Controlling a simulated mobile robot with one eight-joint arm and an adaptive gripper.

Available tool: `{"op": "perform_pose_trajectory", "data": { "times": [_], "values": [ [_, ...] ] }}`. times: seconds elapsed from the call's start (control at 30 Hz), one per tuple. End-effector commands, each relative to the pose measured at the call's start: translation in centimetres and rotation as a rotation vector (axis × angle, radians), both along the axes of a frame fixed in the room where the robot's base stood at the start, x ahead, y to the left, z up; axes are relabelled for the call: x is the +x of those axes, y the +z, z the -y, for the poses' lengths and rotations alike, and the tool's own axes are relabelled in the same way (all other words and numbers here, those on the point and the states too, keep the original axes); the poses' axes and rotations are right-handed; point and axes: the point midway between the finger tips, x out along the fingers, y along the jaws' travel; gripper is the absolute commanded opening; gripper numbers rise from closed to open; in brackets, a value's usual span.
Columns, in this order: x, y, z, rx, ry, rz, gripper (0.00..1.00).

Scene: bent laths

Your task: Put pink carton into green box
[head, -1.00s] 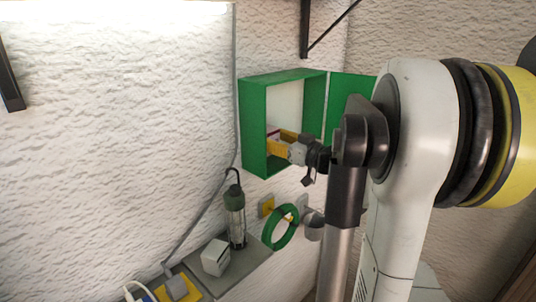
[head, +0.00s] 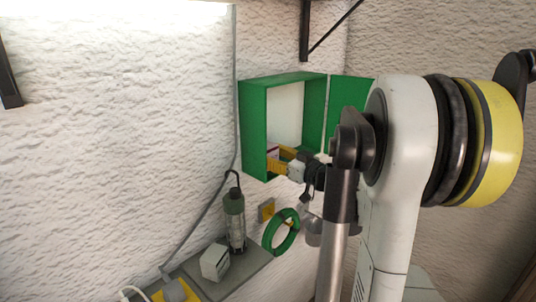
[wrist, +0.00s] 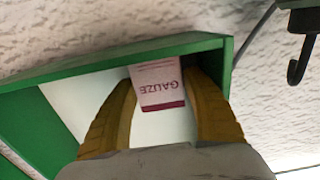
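The pink carton (wrist: 160,82) shows in the wrist view as a pale pink pack with a magenta band and the upside-down word GAUZE. My gripper (wrist: 160,78) has its yellow fingers on either side of the carton, shut on it. The green box (head: 254,125) hangs open on the white wall. In the head view my gripper (head: 274,162) reaches into its lower part from the right. A small bit of the carton (head: 272,150) shows beside the fingers, just above the box floor. Gaps between carton and floor cannot be judged.
The box's green door (head: 350,100) stands open at right. The lantern's hook (wrist: 300,60) shows in the wrist view.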

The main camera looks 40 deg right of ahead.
Motion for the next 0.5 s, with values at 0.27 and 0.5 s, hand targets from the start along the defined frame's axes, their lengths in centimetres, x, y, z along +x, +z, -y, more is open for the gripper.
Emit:
{"op": "perform_pose_trajectory", "data": {
  "times": [0.27, 0.5],
  "values": [
    [-1.6, 0.4, 0.2, 0.000, -0.002, 0.000, 0.57],
    [-7.1, 0.5, 0.7, 0.000, -0.005, 0.000, 0.57]
  ]
}}
